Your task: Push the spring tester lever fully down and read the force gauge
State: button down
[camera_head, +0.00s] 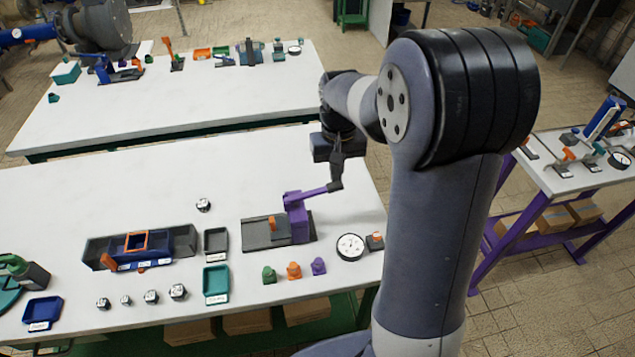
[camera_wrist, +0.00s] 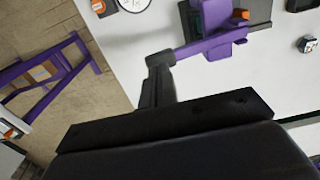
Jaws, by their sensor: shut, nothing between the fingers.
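The spring tester has a purple post (camera_head: 298,222) on a dark base at the right part of the near table. Its purple lever (camera_head: 312,193) sticks out to the right, near level and slightly raised at its outer end. My gripper (camera_head: 336,184) is shut, with its dark fingertips at the lever's outer end; whether they touch or only overlap it is hard to tell. In the wrist view the fingertips (camera_wrist: 160,62) meet the end of the lever (camera_wrist: 197,46). The round white force gauge (camera_head: 350,247) lies right of the tester; its reading is too small to make out.
An orange-topped block (camera_head: 375,241) sits beside the gauge. Small green, orange and purple pieces (camera_head: 293,270) stand in front of the tester. Trays and a blue fixture (camera_head: 142,248) are to the left. The table behind the tester (camera_head: 255,175) is mostly clear.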

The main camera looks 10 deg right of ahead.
jog(key=shift+r+p, duration=1.6)
jog(key=shift+r, duration=0.7)
